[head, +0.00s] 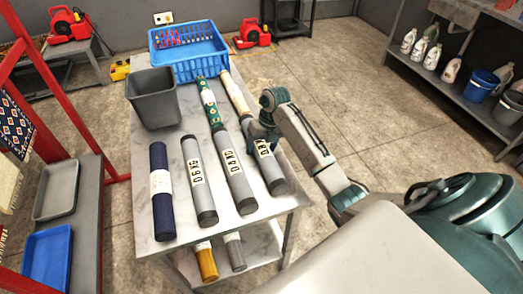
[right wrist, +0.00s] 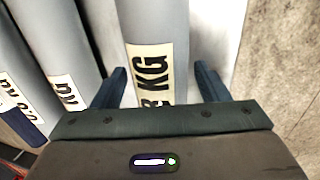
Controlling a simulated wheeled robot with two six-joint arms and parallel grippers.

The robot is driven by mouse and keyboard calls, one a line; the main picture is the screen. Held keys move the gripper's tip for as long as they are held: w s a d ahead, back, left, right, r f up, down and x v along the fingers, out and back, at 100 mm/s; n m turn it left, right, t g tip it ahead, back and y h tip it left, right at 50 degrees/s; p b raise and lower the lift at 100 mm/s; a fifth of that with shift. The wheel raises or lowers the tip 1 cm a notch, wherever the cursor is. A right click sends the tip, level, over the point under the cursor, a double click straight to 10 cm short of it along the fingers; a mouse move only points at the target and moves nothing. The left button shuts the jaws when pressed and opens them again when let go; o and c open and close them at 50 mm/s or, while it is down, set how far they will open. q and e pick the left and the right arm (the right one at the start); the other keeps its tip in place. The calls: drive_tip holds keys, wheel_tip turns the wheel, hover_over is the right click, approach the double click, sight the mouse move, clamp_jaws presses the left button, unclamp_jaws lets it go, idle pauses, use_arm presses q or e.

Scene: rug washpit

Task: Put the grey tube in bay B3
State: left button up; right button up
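Three grey tubes with dark ends and printed labels lie side by side on the table: a left one (head: 197,194), a middle one (head: 236,180) and a right one (head: 275,179). My right gripper (head: 262,133) is over the right tube. In the right wrist view its open fingers (right wrist: 160,72) stand either side of a grey tube (right wrist: 156,25) whose label ends in "KG", with gaps beside it. Another grey tube (head: 235,252) lies on the lower shelf. The label text is too small to read fully in the head view. I see no marking for bay B3. My left gripper is out of view.
On the table (head: 146,141) are a navy tube (head: 162,205), a green patterned tube (head: 209,101), a cream tube (head: 233,92), a grey bin (head: 154,99) and a blue crate (head: 188,65). A yellow tube (head: 206,262) lies below. Open floor is to the right.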

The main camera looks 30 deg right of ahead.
sight(260, 143)
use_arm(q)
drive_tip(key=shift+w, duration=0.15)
use_arm(e)
drive_tip(key=shift+w, duration=0.1)
clamp_jaws()
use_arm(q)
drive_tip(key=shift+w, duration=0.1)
use_arm(e)
drive_tip(key=shift+r, duration=0.2)
